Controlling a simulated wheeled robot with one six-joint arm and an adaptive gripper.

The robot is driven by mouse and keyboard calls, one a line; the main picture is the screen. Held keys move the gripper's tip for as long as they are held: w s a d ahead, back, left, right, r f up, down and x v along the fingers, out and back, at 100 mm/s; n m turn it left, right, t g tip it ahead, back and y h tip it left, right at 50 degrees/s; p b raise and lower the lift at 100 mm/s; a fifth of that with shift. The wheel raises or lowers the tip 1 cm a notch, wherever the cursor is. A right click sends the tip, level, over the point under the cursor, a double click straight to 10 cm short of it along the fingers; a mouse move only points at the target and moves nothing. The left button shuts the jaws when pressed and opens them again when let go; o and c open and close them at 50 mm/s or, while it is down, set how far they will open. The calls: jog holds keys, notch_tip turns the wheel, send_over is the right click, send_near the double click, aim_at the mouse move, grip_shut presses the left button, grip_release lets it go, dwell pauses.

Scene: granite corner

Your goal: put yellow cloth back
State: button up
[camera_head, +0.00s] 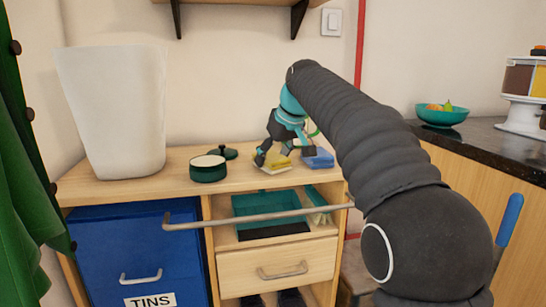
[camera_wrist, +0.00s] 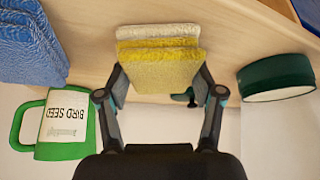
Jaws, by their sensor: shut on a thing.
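A folded yellow cloth (camera_head: 272,163) is at the top of the wooden cabinet, between the dark green pot and a blue cloth. My gripper (camera_head: 272,152) points down at it from above. In the wrist view the yellow cloth (camera_wrist: 158,72) sits between the two fingers, and my gripper (camera_wrist: 163,82) is shut on it. A paler folded layer (camera_wrist: 157,32) shows just beyond it. I cannot tell whether the yellow cloth touches the cabinet top. Its lower side is hidden.
The blue cloth (camera_head: 318,158) lies close on the right. The pot (camera_head: 208,169) and its lid (camera_head: 224,152) are left. A green bird seed container (camera_wrist: 65,125) is nearby. A tall white bin (camera_head: 117,110) stands far left.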

jog(key=o, duration=1)
jog(key=p+v, duration=0.2)
jog(key=v, duration=1)
